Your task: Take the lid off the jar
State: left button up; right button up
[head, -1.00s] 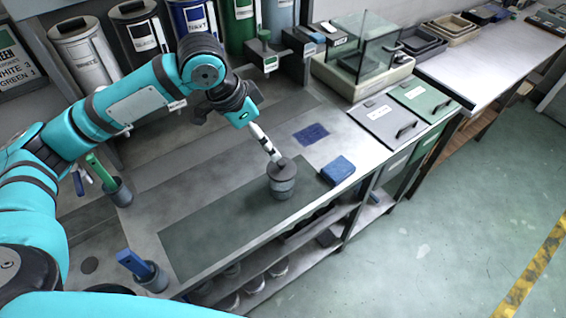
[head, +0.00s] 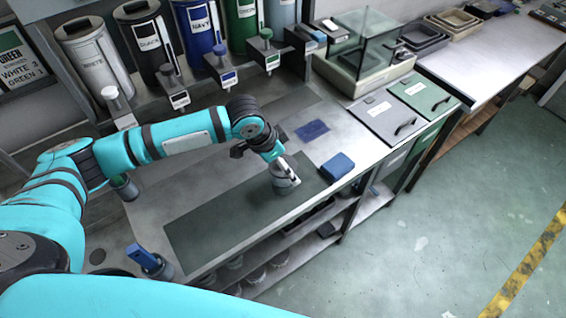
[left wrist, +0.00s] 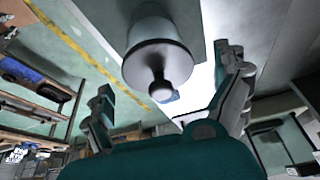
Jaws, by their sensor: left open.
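The grey jar (head: 285,183) stands on the dark green mat (head: 215,226) on the bench. Its lid (left wrist: 155,62) shows in the left wrist view as a grey disc with a round knob, seated on the jar. In the head view my gripper hides most of the lid. My left gripper (head: 284,168) is at the top of the jar. In the left wrist view its two fingers (left wrist: 168,90) are wide apart, one on each side of the knob, with nothing between them gripped. My right gripper is not in view.
A blue block (head: 338,166) lies right of the jar, near a flat blue pad (head: 312,130). A blue-handled tool stands in a cup (head: 150,265) at the front left. Labelled canisters (head: 150,45) line the back. A glass-walled box (head: 360,50) stands behind right.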

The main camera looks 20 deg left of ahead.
pick_arm(q)
jog(key=c, duration=1.1)
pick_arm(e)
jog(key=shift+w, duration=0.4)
pick_arm(q)
jog(key=shift+r, duration=0.1)
jog(key=shift+r+b, duration=0.35)
jog(key=shift+r, duration=0.15)
notch_tip(320, 180, up, 2)
jog(key=shift+r+b, duration=0.1)
jog(key=shift+b, duration=0.35)
jog(key=s+a+r+b, duration=0.1)
jog(key=s+a+b, duration=0.25)
jog(key=s, duration=1.05)
jog(key=w+r+n+t+y, duration=0.1)
jog(key=w+r+n+y, duration=0.2)
jog(key=w+r+n, duration=0.2)
jog(key=w+n, duration=0.3)
jog(key=shift+a+r+n, duration=0.15)
jog(key=shift+a+n, duration=0.15)
jog(key=shift+n, duration=0.1)
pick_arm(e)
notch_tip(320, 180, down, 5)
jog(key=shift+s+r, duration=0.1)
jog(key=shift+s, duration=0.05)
